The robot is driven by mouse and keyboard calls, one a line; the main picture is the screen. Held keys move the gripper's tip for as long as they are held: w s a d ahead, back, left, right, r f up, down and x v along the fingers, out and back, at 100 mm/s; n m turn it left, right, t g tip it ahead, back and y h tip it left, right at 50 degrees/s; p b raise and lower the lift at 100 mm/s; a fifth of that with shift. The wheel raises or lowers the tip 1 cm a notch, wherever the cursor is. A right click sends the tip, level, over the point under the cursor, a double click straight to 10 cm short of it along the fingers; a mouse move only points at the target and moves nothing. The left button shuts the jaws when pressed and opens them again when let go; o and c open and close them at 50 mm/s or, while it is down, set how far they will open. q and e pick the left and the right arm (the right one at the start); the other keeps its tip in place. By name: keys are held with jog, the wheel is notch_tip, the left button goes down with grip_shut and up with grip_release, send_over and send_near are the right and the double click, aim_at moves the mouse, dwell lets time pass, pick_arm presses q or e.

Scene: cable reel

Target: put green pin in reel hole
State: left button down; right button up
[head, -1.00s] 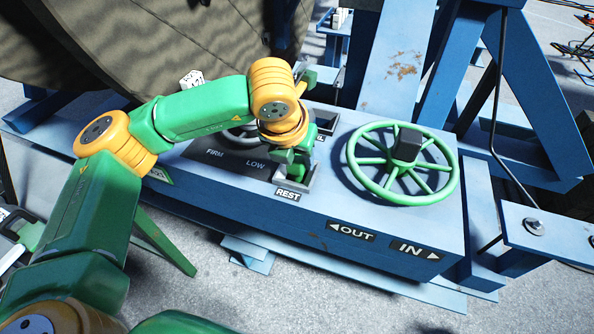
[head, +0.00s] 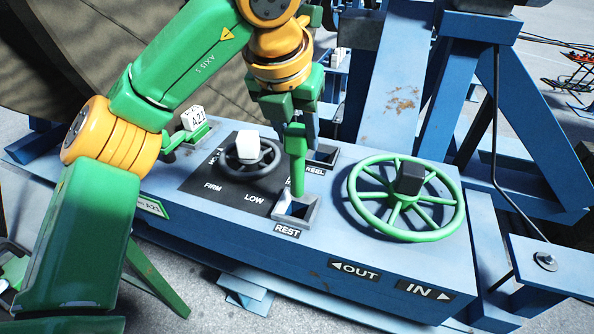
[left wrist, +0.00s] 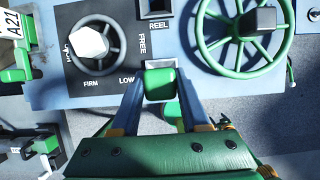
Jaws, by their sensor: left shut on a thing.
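My left gripper (head: 290,108) is shut on the green pin (head: 294,160) and holds it roughly upright. The pin hangs just above the square socket marked REST (head: 311,211), its lower end by the socket's back edge. In the left wrist view the green pin (left wrist: 160,84) sits between the two fingers, and it hides most of the REST socket. The square socket marked REEL (head: 335,157) lies just behind, partly hidden by the pin and gripper in the head view. It also shows at the top of the left wrist view (left wrist: 174,8). My right gripper is not in view.
A green handwheel (head: 442,228) stands right of the sockets on the blue box. A small dark wheel with a white knob (head: 248,146) stands left, by FIRM and LOW. A blue frame rises behind; a large brown reel is at the back left.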

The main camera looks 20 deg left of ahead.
pick_arm(q)
notch_tip(320, 180, up, 7)
jog(key=shift+f+p, duration=0.2)
jog(key=shift+p, duration=1)
notch_tip(320, 180, up, 10)
jog(key=p, duration=0.6)
jog(key=shift+f+p, duration=0.2)
jog(key=shift+p, duration=0.15)
